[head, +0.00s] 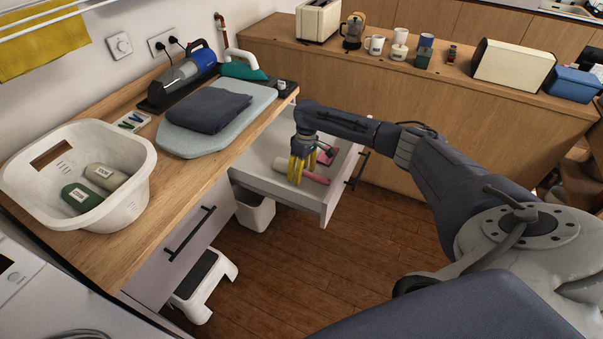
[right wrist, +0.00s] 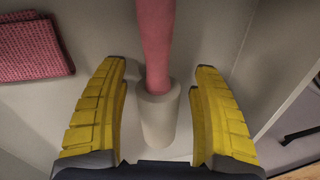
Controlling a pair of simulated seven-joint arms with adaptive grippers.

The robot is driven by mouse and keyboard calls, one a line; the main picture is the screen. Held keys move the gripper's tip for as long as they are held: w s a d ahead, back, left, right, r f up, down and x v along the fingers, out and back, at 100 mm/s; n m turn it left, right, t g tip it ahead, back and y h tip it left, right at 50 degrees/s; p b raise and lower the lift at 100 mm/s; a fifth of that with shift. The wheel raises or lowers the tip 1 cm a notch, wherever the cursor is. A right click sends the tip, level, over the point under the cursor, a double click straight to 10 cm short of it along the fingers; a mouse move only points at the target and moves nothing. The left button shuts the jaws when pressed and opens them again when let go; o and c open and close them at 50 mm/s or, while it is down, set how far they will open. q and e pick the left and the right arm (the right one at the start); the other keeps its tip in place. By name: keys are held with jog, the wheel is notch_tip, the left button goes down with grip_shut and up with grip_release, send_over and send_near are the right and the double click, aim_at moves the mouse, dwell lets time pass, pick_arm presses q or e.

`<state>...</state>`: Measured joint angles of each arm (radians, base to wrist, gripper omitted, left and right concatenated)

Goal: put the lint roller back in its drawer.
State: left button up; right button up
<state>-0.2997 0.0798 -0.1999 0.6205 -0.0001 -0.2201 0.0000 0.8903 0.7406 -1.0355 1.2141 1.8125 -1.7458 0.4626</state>
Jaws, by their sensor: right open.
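The lint roller has a pink handle (head: 314,177) and a white roll. It lies inside the open drawer (head: 328,205). In the right wrist view the white roll (right wrist: 158,120) is between the yellow fingers, with the pink handle pointing away. My right gripper (head: 298,172) is open over the roller, with its fingers reaching down into the drawer. In the right wrist view the right gripper (right wrist: 160,72) has a gap on both sides of the roll and grips nothing. My left gripper is not in view.
A pink folded cloth (head: 327,156) lies in the drawer beyond the roller. The counter above holds a folded dark cloth (head: 206,109) on an ironing board (head: 222,128) and a white basket (head: 137,180). A white bin (head: 255,212) and step stool (head: 210,285) stand below.

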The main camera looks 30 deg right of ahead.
notch_tip(320, 180, up, 12)
jog(key=d, duration=0.1)
jog(key=shift+w+d, duration=0.4)
jog(key=shift+w, duration=0.05)
